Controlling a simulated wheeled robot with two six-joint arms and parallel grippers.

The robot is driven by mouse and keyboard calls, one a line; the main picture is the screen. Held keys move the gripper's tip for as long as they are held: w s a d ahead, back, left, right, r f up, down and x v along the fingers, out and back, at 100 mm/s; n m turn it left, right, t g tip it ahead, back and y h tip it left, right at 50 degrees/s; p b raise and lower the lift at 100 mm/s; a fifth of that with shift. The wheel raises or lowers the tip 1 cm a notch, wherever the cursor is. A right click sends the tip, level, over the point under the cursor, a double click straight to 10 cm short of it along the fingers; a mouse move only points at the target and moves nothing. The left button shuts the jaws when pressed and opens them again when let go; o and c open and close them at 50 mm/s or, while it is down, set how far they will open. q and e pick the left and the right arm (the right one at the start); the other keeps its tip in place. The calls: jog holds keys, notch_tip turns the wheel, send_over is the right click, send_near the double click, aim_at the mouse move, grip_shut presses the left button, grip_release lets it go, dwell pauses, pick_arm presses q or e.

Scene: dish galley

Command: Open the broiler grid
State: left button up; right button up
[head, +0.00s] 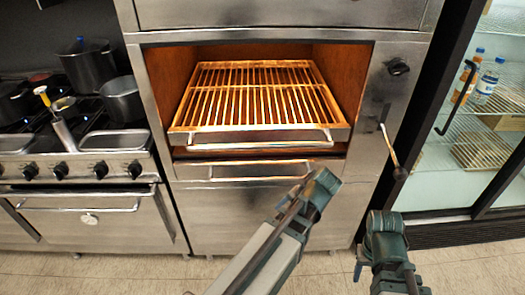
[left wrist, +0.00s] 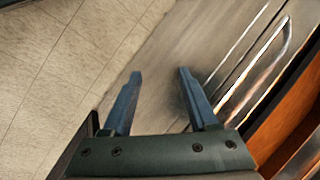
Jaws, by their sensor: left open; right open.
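The broiler grid (head: 258,92), a rack of bars lit orange, sits in the steel broiler opening. A bar handle (head: 262,146) runs along its front edge. My left gripper (left wrist: 159,73) is open and empty in the left wrist view, its two blue fingers in front of the steel front and apart from the handles. In the head view its fingers cannot be made out clearly. My right gripper (head: 360,266) is open and low at the right in the head view, before the floor and lower cabinet, away from the grid; its fingers are partly hidden.
A second handle (head: 260,171) lies just below the grid. A lever (head: 390,148) hangs at the broiler's right. A stove (head: 75,170) with pots stands left, and a glass-door fridge (head: 470,160) with bottles right. Tiled floor (left wrist: 60,60) lies in front.

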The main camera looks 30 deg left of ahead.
pick_arm(q)
jog(key=w+a+r+m+y, duration=0.1)
jog(key=w+a+r+y, duration=0.2)
jog(key=r+y, duration=0.2)
jog(key=m+t+y, duration=0.1)
jog(key=t+y, duration=0.2)
jog(key=y, duration=0.3)
send_near(265, 148)
jog(key=b+x, duration=0.2)
jog(key=x, duration=1)
grip_shut()
dwell(0.6)
